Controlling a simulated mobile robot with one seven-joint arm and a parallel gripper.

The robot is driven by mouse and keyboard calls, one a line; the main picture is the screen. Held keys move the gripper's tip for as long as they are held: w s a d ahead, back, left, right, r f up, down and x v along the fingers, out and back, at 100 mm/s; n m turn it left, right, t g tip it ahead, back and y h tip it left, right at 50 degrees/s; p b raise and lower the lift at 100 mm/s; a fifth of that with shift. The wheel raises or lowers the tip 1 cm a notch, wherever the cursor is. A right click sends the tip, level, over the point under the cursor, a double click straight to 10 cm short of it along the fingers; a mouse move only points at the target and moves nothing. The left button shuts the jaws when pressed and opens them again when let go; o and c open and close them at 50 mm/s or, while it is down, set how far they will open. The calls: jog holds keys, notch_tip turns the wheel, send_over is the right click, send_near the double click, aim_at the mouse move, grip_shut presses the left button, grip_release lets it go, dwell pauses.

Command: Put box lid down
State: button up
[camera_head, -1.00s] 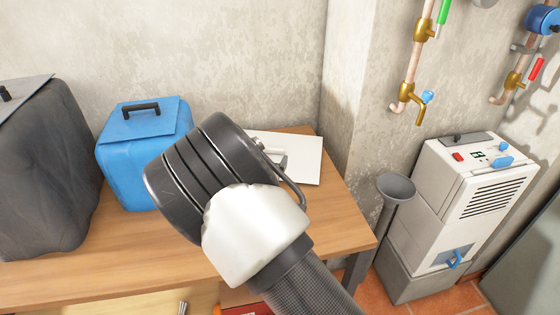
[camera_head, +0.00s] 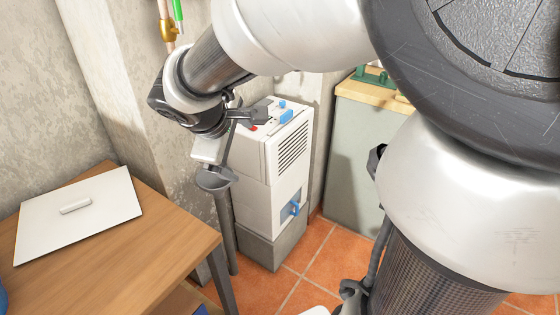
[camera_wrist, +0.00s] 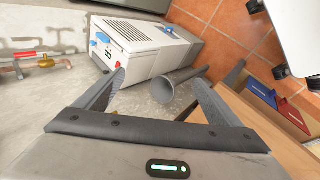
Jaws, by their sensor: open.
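The box lid (camera_head: 110,202) is a thin white square panel with a small white bar handle. It lies flat on the right end of the wooden table (camera_head: 165,245) in the head view. Nothing holds it. My gripper (camera_wrist: 160,78) is open and empty in the wrist view, its two dark fingers spread wide. In the head view it is at the end of my arm, well to the right of the lid, over the grey funnel (camera_head: 213,180). The lid is not in the wrist view.
A white dehumidifier-like unit (camera_head: 262,165) stands on a grey block right of the table. The funnel-topped pipe stands between them and shows between my fingers in the wrist view (camera_wrist: 170,92). Copper pipes with valves (camera_wrist: 35,62) run on the wall. Tiled floor (camera_head: 310,255) is open in front.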

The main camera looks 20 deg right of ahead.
jog(key=s+r+m+y, duration=0.1)
jog(key=s+m+y, duration=0.1)
jog(key=s+m, duration=0.3)
jog(key=s+a+r+m+y, duration=0.1)
jog(key=s+m, duration=0.4)
jog(key=s, duration=0.8)
jog(key=shift+s+a+r+y, duration=0.25)
jog(key=shift+s+y, duration=0.1)
jog(key=shift+y, duration=0.45)
jog(key=shift+r, duration=0.1)
